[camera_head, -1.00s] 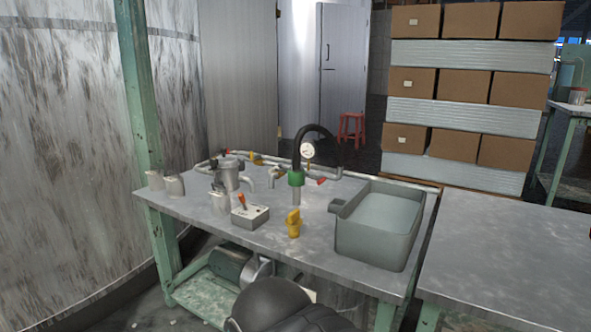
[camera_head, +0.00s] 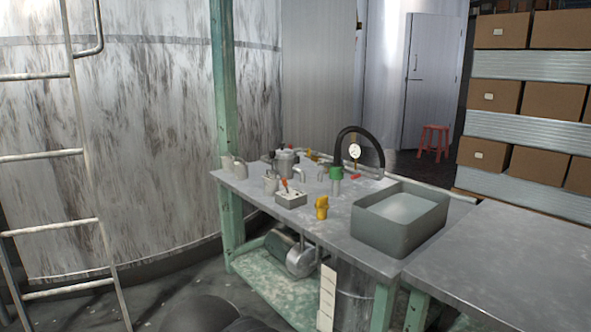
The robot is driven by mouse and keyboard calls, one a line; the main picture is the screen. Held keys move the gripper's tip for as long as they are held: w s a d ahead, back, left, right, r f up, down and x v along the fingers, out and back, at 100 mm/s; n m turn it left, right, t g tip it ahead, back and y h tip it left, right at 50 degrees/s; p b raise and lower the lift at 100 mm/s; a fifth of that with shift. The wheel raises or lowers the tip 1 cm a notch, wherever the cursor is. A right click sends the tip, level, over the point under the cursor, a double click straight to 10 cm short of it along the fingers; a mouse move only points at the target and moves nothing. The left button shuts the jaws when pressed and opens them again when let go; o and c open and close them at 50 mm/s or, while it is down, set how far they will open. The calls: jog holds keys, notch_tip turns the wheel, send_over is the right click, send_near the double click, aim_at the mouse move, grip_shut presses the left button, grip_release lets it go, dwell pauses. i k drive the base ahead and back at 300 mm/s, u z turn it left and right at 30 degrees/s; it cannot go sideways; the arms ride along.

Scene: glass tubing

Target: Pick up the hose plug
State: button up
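A small yellow plug-like piece (camera_head: 321,207) stands upright on the grey metal workbench (camera_head: 345,239), near its front edge. It may be the hose plug, but I cannot be sure. Nothing touches the yellow piece. My gripper is not in view; only a dark rounded part of my own body shows at the bottom edge.
A grey open basin (camera_head: 398,232) stands right of the yellow piece. A switch box (camera_head: 291,199) with a red lever is at its left. A green post (camera_head: 225,110) rises at the bench's left end, and a ladder (camera_head: 85,160) stands further left. A second table (camera_head: 500,262) adjoins at right.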

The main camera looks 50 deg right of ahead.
aim_at(337, 156)
jog(key=u, duration=0.05)
jog(key=i, duration=1)
jog(key=z, duration=0.7)
jog(key=i, duration=1.15)
jog(key=z, duration=1)
